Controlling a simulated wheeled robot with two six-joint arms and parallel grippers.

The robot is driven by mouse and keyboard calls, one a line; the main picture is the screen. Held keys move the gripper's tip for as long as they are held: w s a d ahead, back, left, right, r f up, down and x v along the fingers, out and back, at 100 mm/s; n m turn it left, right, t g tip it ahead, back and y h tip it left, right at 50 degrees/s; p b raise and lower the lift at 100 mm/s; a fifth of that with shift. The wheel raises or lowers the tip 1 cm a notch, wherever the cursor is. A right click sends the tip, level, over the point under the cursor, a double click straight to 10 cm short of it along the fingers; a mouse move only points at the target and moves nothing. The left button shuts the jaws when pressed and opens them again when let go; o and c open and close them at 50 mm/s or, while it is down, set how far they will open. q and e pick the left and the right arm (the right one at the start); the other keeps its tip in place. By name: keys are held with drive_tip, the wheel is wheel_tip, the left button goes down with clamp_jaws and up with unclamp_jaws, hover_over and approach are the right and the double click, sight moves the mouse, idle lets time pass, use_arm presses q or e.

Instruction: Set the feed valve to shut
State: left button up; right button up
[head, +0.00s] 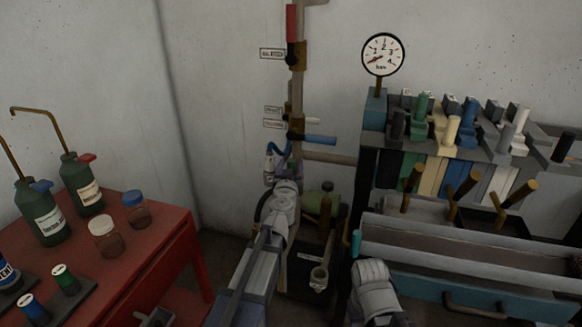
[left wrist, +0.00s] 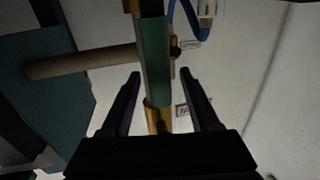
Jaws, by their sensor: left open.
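A vertical pipe on the back wall carries a red lever (head: 291,22) pointing up and a blue lever (head: 320,140) pointing right. Small labels (head: 272,53) sit left of the pipe; I cannot read which one marks the feed valve. My left gripper (head: 291,165) is low at the pipe, partly hidden by its own arm. In the left wrist view, its open fingers (left wrist: 160,74) stand on either side of a green bar (left wrist: 154,55) with brass parts at its ends, apparently not touching it. I cannot tell whether this bar is a lever. My right gripper is out of view.
A pressure gauge (head: 383,55) and a bank of coloured levers (head: 452,128) stand to the right. A red table (head: 152,205) with bottles and jars is at left. A blue hose (head: 275,147) hangs close by the left gripper. A side pipe (head: 332,157) runs right.

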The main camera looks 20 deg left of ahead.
use_arm(q)
clamp_jaws()
idle(0.4)
idle(0.9)
